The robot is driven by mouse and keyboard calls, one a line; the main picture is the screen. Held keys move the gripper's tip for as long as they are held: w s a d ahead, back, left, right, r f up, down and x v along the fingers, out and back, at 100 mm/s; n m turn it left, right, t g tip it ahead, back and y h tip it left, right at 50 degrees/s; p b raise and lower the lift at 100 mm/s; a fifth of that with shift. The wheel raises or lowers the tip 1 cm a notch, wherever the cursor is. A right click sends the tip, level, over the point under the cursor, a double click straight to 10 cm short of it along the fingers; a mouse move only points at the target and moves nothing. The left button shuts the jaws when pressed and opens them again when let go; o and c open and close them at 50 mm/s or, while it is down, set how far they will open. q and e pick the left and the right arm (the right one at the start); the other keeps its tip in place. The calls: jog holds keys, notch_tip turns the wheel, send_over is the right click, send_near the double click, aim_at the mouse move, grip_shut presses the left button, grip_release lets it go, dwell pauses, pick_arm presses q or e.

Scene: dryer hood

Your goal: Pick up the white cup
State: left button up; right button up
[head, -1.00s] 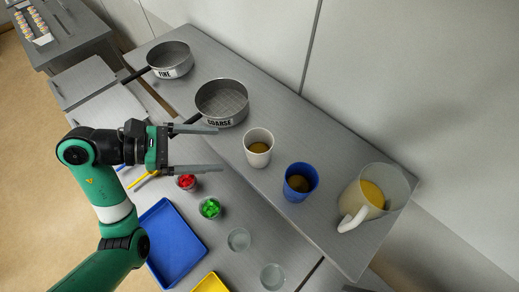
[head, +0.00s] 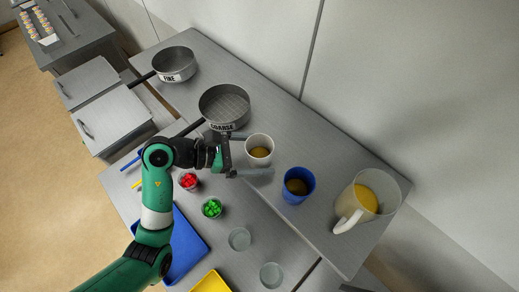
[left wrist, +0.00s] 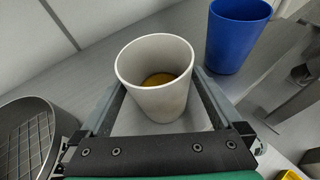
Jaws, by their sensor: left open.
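The white cup (head: 259,149) stands upright on the raised shelf, with something brown-yellow in its bottom. It also shows in the left wrist view (left wrist: 157,80). My left gripper (head: 262,156) is open, with one finger on the far side of the cup and one on the near side. In the left wrist view the fingers (left wrist: 157,97) lie to the left and right of the cup, which stands between them. I cannot tell whether either finger touches it. My right gripper is not in view.
A blue cup (head: 299,184) stands close to the right of the white cup, and a pitcher (head: 352,201) farther right. The coarse sieve (head: 224,106) is behind to the left. Small cups of red (head: 188,180) and green (head: 212,208) pieces sit on the lower table.

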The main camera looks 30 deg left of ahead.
pick_arm(q)
jog(key=c, duration=1.4)
jog(key=shift+o, duration=0.2)
jog(key=shift+r, duration=0.3)
notch_tip(320, 180, up, 2)
jog(key=shift+r+b, duration=0.1)
jog(key=shift+b, duration=0.25)
jog(key=d+r+v, duration=0.1)
jog(key=v, duration=0.7)
jog(key=r+b+v, duration=0.1)
jog(key=r+v, duration=0.1)
jog(key=v, duration=0.6)
jog(key=shift+r, duration=0.5)
jog(key=shift+d, duration=0.15)
